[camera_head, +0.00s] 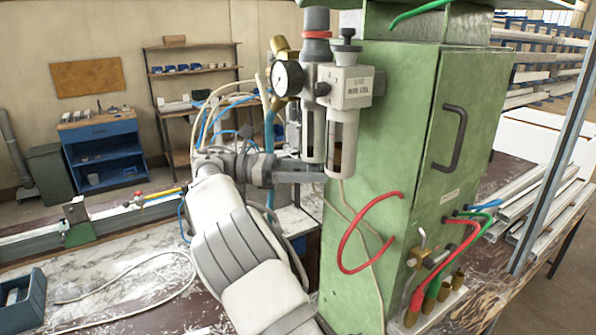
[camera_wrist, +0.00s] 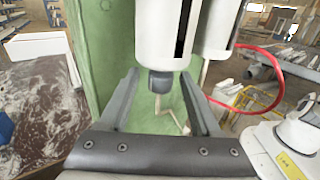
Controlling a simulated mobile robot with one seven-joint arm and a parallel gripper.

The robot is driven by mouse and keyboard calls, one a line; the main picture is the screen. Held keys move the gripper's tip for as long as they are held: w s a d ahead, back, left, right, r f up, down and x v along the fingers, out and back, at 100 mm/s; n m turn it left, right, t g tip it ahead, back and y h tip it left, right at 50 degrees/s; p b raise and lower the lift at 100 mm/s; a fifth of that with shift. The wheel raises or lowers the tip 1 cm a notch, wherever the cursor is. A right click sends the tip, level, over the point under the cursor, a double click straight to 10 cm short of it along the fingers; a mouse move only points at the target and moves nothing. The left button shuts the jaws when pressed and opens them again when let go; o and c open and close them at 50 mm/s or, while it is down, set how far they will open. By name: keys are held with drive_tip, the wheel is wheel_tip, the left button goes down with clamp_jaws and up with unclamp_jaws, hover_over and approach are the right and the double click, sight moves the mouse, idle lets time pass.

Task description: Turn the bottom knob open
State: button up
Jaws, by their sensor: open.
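A filter-regulator unit (camera_head: 345,88) with a pressure gauge (camera_head: 288,78) and two hanging bowls is mounted beside the green cabinet. In the wrist view, a dark grey bottom knob (camera_wrist: 160,83) sits under the nearer white bowl (camera_wrist: 162,35). My gripper (camera_wrist: 160,76) is open, with one finger on each side of the knob. A gap shows between the knob and each finger. In the head view my gripper (camera_head: 300,172) is at the lower end of the bowls and the knob is hidden.
A second bowl (camera_wrist: 220,28) hangs close by on the right. The green cabinet (camera_head: 385,130) stands right behind. A red hose (camera_head: 343,245) loops from its side, and thin cables hang around my wrist. The bench (camera_head: 110,270) at left is mostly clear.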

drive_tip(key=shift+a, duration=2.15)
